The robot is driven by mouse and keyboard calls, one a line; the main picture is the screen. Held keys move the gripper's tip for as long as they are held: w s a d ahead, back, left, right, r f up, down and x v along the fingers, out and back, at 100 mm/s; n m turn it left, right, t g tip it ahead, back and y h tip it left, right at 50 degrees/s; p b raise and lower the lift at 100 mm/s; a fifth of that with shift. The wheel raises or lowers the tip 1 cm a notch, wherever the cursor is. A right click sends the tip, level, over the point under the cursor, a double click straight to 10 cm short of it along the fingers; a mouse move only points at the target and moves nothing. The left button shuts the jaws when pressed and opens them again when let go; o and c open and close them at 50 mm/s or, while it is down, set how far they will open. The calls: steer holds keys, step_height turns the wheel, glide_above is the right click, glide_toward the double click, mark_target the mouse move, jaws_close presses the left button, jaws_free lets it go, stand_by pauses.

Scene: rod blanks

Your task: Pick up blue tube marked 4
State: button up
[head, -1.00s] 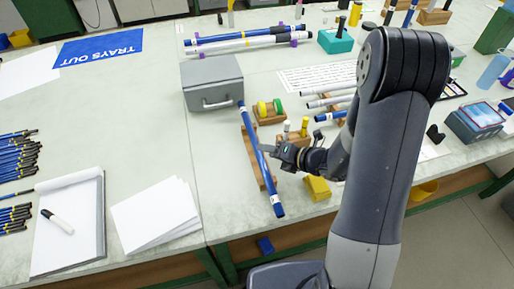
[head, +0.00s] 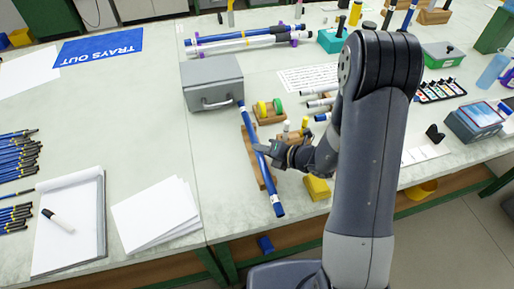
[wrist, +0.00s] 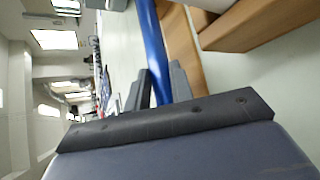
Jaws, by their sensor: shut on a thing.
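A long blue tube (head: 271,187) with pale bands near its lower end runs slantwise along a wooden holder (head: 250,133) in the head view. A number on it is too small to read. My gripper (head: 263,148) is at the tube's middle, reaching in from the right. In the wrist view, the blue tube (wrist: 153,40) passes between the two dark fingers of my gripper (wrist: 160,88), which is shut on it. Whether the tube is clear of the holder cannot be told.
A grey box (head: 212,80) stands by the tube's upper end. A small wooden stand with green and yellow rings (head: 268,108) and a yellow block (head: 317,188) are to the right. White papers (head: 157,215) lie left. The table's front edge is close.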

jaws_close()
